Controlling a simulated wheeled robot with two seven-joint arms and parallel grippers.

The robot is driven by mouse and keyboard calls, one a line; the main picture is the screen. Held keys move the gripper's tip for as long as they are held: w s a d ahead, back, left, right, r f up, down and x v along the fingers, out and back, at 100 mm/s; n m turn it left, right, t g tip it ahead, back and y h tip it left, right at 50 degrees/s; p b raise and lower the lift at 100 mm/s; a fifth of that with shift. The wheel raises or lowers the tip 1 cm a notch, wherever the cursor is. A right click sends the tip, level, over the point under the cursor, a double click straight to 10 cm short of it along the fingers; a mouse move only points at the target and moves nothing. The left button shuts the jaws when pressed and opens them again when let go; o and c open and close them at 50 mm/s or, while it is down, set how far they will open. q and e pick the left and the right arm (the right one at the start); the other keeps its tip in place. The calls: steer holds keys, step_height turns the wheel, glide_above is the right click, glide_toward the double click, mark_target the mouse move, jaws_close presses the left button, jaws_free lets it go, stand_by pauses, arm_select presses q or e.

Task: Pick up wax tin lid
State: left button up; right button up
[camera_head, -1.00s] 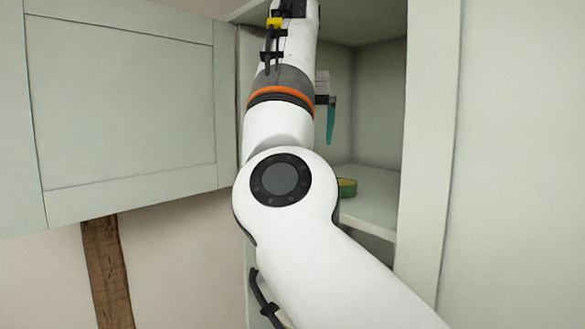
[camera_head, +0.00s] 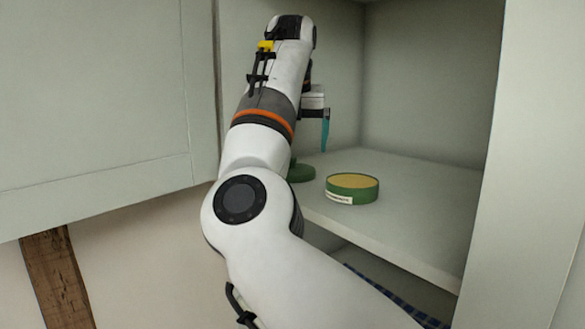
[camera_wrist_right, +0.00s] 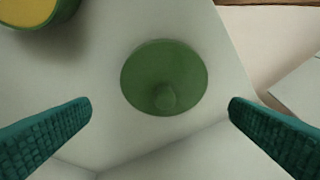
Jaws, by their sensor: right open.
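The wax tin lid is a round green disc with a small knob. In the right wrist view the lid (camera_wrist_right: 163,76) lies on the pale shelf, in view between the two fingers. In the head view the lid (camera_head: 300,173) is partly hidden behind my right arm. My right gripper (camera_wrist_right: 160,112) is open with teal fingers apart and nothing between them. In the head view, a teal finger of the right gripper (camera_head: 325,134) shows above the shelf, near the lid. My left gripper is not in view.
The open green wax tin (camera_head: 352,188) with yellow wax stands on the shelf (camera_head: 410,215), right of the lid. A cabinet door (camera_head: 95,95) stands open at left. The cabinet's side panel (camera_head: 535,170) bounds the right. A dark blue patterned thing (camera_head: 390,293) lies below the shelf.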

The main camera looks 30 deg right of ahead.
mark_target(297, 173)
steer(key=shift+w+d+f+p, duration=0.3)
steer(key=shift+w+f+p, duration=0.35)
steer(key=shift+f+p, duration=0.15)
steer(key=shift+a+p+x, duration=0.2)
steer(key=shift+p+x, duration=0.3)
steer(key=shift+x, duration=0.5)
steer(key=shift+f, duration=0.35)
steer(key=shift+w+d+f, duration=0.1)
steer(key=shift+d+f, duration=0.1)
steer(key=shift+d, duration=0.05)
steer(key=c, duration=0.6)
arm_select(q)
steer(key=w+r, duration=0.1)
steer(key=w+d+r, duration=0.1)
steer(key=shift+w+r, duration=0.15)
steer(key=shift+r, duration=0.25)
arm_select(e)
steer(key=shift+a, duration=0.1)
steer(key=shift+c, duration=0.2)
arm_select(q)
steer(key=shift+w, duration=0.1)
arm_select(e)
steer(key=shift+r, duration=0.1)
